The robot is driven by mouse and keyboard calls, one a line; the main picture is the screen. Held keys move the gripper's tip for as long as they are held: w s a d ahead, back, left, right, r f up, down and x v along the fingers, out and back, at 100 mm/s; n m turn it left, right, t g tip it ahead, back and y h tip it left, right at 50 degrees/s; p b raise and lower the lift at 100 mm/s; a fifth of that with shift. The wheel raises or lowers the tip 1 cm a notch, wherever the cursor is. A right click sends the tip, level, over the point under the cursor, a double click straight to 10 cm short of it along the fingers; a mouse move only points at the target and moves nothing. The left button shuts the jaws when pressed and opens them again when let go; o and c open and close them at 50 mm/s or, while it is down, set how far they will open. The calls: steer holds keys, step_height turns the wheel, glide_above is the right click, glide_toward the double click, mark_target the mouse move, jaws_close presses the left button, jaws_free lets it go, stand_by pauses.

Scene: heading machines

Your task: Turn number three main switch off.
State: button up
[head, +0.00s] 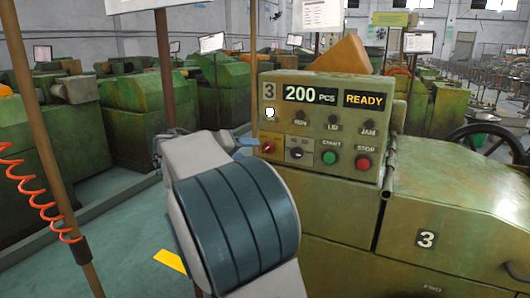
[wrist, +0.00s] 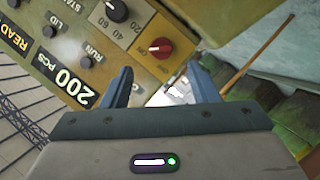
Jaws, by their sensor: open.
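The main switch is a red rotary knob (head: 268,147) at the lower left of machine three's green control panel (head: 325,93). In the wrist view the red knob (wrist: 160,46) sits on a yellow plate, with a white mark on its left side. My gripper (head: 248,142) is at the panel's left edge, close to the knob. In the wrist view my gripper (wrist: 162,82) is open, its two blue fingers on either side of and short of the knob. Nothing is between them. Whether a fingertip touches the panel cannot be told.
A black dial (head: 297,153), a green start button (head: 329,157) and a red stop button (head: 363,162) sit right of the knob. The display (head: 310,95) reads 200 PCS, READY. A brown post (head: 165,75) stands left of the panel. Green floor (head: 120,255) lies open at left.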

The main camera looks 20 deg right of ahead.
mark_target(266, 147)
steer(key=x, duration=0.9)
steer(key=shift+d+f, duration=0.1)
steer(key=shift+d, duration=0.1)
steer(key=c, duration=1)
